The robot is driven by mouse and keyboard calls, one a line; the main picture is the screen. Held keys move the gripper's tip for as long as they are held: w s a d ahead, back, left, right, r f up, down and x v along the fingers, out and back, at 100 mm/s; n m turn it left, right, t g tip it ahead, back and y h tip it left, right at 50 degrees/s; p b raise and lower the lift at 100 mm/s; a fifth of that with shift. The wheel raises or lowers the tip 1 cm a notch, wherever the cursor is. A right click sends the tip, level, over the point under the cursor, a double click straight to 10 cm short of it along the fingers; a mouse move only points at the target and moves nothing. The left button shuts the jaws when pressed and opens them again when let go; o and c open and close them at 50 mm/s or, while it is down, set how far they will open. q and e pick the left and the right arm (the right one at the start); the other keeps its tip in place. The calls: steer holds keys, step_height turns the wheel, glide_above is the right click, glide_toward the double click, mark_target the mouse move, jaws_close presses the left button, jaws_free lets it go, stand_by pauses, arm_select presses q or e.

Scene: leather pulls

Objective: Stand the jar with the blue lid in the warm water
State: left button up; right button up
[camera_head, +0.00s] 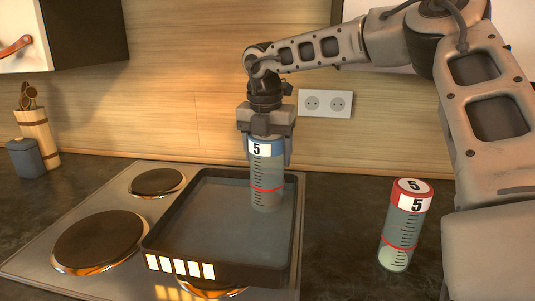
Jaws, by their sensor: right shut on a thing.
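The jar with the blue lid (266,175) is upright at the right rear inside the dark square pan of water (296,240). Its lid carries a "5" label and a red line runs round its lower body. My right gripper (266,140) is above the jar, shut on its blue lid from the top. The jar's lower end shows against the greyish water; whether it touches the pan's bottom I cannot tell. A second jar with a red lid (399,226), also marked "5", stands on the dark counter right of the pan. My left gripper is out of view.
The pan sits on a steel hob (60,230) with round hotplates (100,241) to its left. A blue-grey pot (25,158) and a wooden utensil holder (38,136) stand at the far left. A socket (325,103) is on the back wall.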

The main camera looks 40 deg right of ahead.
steer(key=shift+f, duration=0.25)
steer(key=shift+f, duration=0.25)
steer(key=o, duration=2)
steer(key=shift+c, duration=0.2)
steer(key=r, duration=0.4)
steer(key=a+r, duration=0.1)
steer(key=r, duration=0.7)
steer(key=shift+s+a+r, duration=0.15)
steer(key=shift+s+a, duration=0.05)
steer(key=shift+s, duration=0.2)
